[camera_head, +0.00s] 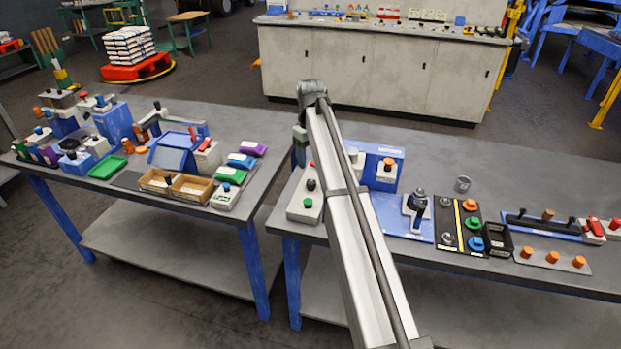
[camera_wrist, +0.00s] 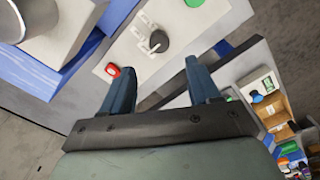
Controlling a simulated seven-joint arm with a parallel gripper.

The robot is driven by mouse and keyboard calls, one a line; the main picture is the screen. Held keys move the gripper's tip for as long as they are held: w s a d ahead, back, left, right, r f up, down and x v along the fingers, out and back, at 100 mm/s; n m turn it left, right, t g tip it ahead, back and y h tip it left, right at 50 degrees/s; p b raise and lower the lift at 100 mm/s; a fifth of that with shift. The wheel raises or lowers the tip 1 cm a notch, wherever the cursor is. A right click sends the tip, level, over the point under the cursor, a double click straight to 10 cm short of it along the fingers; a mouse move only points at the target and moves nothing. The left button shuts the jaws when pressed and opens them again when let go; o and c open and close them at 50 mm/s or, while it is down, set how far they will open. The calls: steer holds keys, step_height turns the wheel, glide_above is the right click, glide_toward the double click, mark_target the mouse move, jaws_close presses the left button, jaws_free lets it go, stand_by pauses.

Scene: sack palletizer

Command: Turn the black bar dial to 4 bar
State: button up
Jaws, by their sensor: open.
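The black dial (camera_wrist: 158,42) sits on a pale control box (camera_wrist: 130,52), with small scale marks beside it that are too small to read. A light pointer shows at its lower left in the wrist view. A red button (camera_wrist: 112,71) and a green button (camera_wrist: 193,3) flank it on the same box. In the head view the dial (camera_head: 311,185) shows just left of my arm. My gripper (camera_wrist: 159,66) is open and empty. Its two blue fingers point toward the box, and the dial appears just beyond the gap between the fingertips. My arm hides most of the gripper in the head view.
A blue fixture with an orange knob (camera_head: 388,164) stands right of the box. A black panel with coloured knobs (camera_head: 460,224) and a grey cup (camera_head: 462,184) are farther right. A gap separates this bench from the left bench, which holds wooden trays (camera_head: 190,187).

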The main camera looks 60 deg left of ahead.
mark_target(311, 181)
step_height(311, 181, down, 9)
steer(key=shift+r, duration=0.2)
steer(key=shift+c, duration=0.2)
steer(key=c, duration=1)
steer(key=shift+m, duration=0.3)
steer(key=m, duration=0.4)
steer(key=shift+w+m, duration=0.1)
steer(key=shift+m, duration=2.4)
